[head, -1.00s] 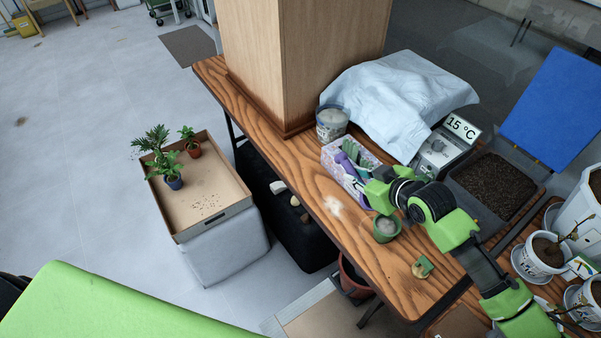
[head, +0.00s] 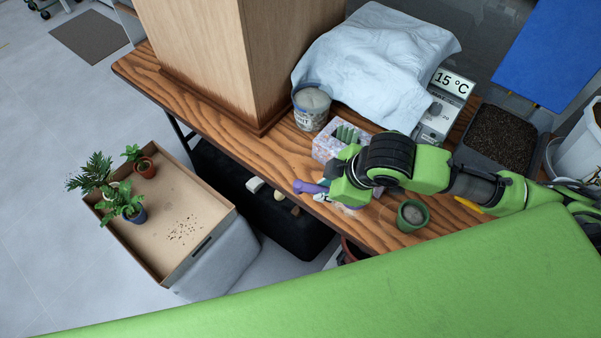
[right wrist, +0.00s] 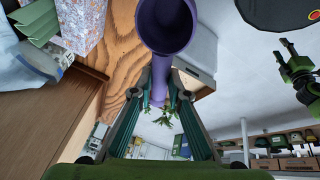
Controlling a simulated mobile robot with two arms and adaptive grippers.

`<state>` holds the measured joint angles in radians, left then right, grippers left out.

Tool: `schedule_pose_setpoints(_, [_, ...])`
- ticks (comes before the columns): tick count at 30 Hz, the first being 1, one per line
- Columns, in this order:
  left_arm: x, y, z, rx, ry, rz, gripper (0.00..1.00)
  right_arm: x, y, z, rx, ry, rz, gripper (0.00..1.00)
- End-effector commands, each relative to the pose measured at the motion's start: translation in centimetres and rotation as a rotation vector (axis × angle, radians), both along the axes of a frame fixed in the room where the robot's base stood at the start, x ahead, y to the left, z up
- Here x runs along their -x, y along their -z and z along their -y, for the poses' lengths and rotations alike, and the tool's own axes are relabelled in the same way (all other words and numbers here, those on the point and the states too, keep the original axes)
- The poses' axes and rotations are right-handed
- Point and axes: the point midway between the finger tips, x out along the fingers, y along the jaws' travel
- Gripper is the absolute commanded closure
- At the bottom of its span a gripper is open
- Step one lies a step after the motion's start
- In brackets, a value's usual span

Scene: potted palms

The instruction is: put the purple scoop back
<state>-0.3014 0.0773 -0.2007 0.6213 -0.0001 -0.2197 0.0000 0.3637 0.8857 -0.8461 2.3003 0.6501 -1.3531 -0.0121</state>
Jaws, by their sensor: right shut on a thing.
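My right gripper (right wrist: 160,85) is shut on the purple scoop (right wrist: 166,25), and its wide round end points toward the wrist camera. In the head view the purple scoop (head: 306,187) shows at the left of the right gripper (head: 328,194), near the table's front edge; the hand hides part of it. A patterned box (head: 326,146) with grey-green gloves (head: 347,134) sits behind the hand, and it also shows in the right wrist view (right wrist: 82,22). A green, dark-fingered shape (right wrist: 296,70) at the right of that view looks like my left gripper; its opening is unclear.
A grey tub (head: 311,112) stands left of the box and a green pot (head: 411,216) right of the hand. A white cloth (head: 375,60), a 15 °C device (head: 440,108) and a soil tray (head: 498,138) lie behind. A cardboard tray (head: 175,200) with plants is at left.

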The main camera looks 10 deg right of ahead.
Motion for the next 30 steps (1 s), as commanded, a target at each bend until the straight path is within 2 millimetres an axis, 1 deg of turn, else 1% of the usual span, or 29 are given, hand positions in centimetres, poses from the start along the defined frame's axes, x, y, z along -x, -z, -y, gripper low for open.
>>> schedule_pose_setpoints(1, [0.3, -0.4, 0.4, 0.004, 0.001, -0.004, 0.60, -1.3, 0.3, -0.1, -0.002, 0.005, 0.001, 1.00])
schedule_pose_setpoints(6, [0.7, -1.0, 0.6, 0.007, 0.003, -0.011, 0.60, -5.0, 1.9, -0.3, -0.002, 0.003, 0.001, 1.00])
schedule_pose_setpoints(8, [0.7, -1.2, 0.6, 0.006, 0.003, -0.010, 0.60, -6.2, 2.5, -0.4, -0.003, 0.002, 0.000, 1.00])
schedule_pose_setpoints(12, [0.3, -1.4, 0.1, 0.000, 0.002, -0.006, 0.60, -8.2, 5.1, -0.5, -0.002, 0.002, -0.001, 1.00])
schedule_pose_setpoints(15, [0.0, -1.5, -0.2, -0.004, 0.001, -0.002, 0.60, -9.4, 6.5, -0.6, -0.003, 0.001, 0.000, 1.00])
schedule_pose_setpoints(18, [-0.1, -1.6, -0.4, -0.005, -0.001, 0.000, 0.60, -10.2, 7.4, -0.6, -0.002, 0.001, 0.000, 1.00])
schedule_pose_setpoints(23, [-0.1, -1.6, -0.4, -0.005, -0.001, 0.000, 0.60, -10.8, 8.2, -0.6, -0.002, 0.000, 0.002, 1.00])
schedule_pose_setpoints(25, [-0.1, -1.7, -0.4, -0.005, -0.001, 0.001, 0.60, -11.3, 8.7, -0.6, -0.003, 0.001, 0.002, 1.00])
schedule_pose_setpoints(27, [-0.1, -2.3, -0.4, -0.005, -0.001, 0.001, 0.60, -11.0, 9.8, -0.7, -0.003, 0.000, -0.003, 1.00])
schedule_pose_setpoints(30, [-0.2, -2.6, -0.4, -0.005, -0.001, 0.001, 0.60, -11.0, 11.1, -0.6, -0.002, 0.000, -0.001, 1.00])
